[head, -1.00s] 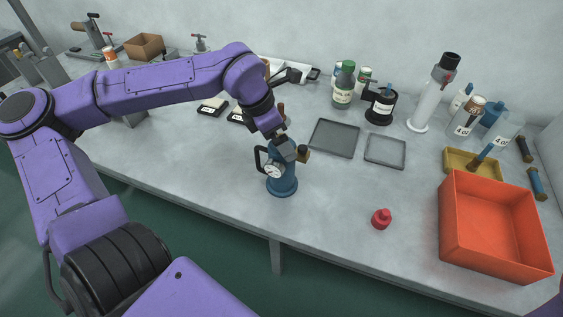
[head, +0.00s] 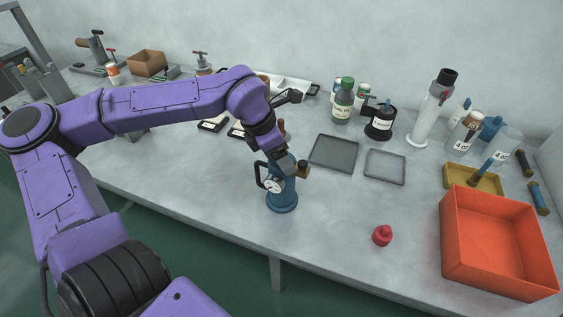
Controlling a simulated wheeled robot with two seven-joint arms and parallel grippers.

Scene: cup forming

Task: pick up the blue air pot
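The blue air pot (head: 282,202) stands upright on the grey table near its front edge. It has a round white dial (head: 273,185) on its front, a black handle (head: 259,174) on its left and a brass-coloured fitting (head: 302,170) on its right. My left gripper (head: 284,163) comes down from above onto the top of the pot and hides that part. The fingertips are too small and covered to show whether they are closed on it. The pot's base looks to rest on the table. My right gripper is out of view.
Two grey trays (head: 333,153) (head: 385,167) lie behind. Bottles, a white cylinder (head: 430,115) and a yellow tray (head: 455,180) stand farther back right. The table beside the pot is clear.

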